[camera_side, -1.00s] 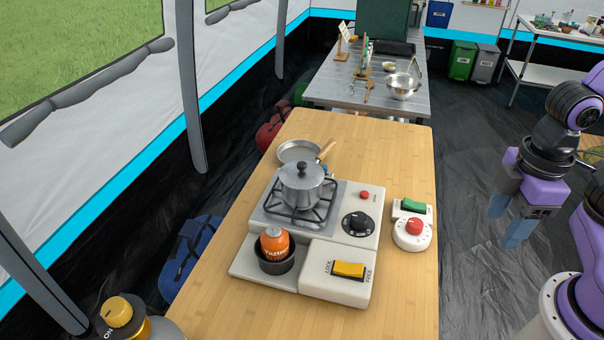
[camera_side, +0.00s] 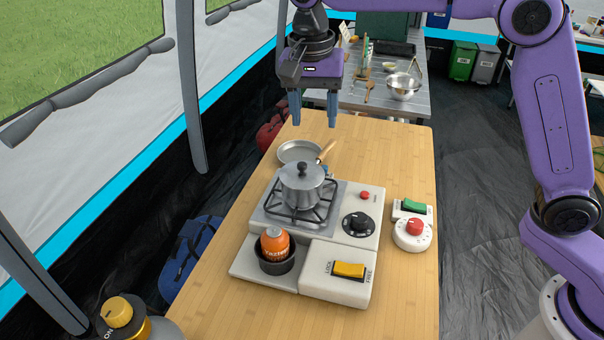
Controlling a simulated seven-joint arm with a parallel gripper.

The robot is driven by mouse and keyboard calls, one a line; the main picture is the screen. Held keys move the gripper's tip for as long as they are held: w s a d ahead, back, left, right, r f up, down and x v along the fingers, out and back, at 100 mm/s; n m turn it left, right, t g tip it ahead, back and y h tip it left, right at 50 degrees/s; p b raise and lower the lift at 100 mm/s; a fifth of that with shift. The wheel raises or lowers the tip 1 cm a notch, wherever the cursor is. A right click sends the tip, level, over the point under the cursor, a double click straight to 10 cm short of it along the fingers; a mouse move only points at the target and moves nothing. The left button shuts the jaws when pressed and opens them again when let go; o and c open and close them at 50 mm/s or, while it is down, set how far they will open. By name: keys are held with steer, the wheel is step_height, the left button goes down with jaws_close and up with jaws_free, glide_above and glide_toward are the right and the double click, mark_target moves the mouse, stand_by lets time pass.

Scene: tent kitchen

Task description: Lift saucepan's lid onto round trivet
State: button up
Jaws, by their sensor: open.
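The grey saucepan (camera_side: 302,196) stands upright on the black burner grate of the camp stove. Its lid (camera_side: 291,178) is on it, with a dark round knob (camera_side: 302,168) on top. My gripper (camera_side: 313,122) points down with its two blue fingers apart and nothing between them. In the picture it is above the saucepan and the pan behind it, clear of the lid. I cannot make out a round trivet in this view.
The stove (camera_side: 360,260) carries a gas canister (camera_side: 274,241), a black dial and a yellow switch. A shallow pan (camera_side: 297,150) with a wooden handle lies behind it. A white timer (camera_side: 411,236) and green switch (camera_side: 412,206) sit right. The wooden table (camera_side: 400,150) is bare at back right.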

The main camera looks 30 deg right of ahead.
steer(key=w+m, duration=0.8)
steer(key=m, duration=0.2)
glide_above(302, 164)
steer(key=a, duration=0.1)
steer(key=f, duration=1.2)
steer(key=shift+w+a+f, duration=0.1)
steer(key=shift+w+f, duration=0.1)
steer(key=shift+f, duration=0.1)
steer(key=shift+s+d+f, duration=0.1)
steer(key=shift+d+f, duration=0.05)
steer(key=shift+f, duration=0.7)
steer(key=shift+d+f, duration=0.2)
steer(key=shift+f, duration=0.7)
steer(key=shift+s+d+f, duration=0.1)
steer(key=shift+d+f, duration=0.05)
steer(key=shift+f, duration=0.7)
steer(key=shift+c, duration=0.4)
jaws_close()
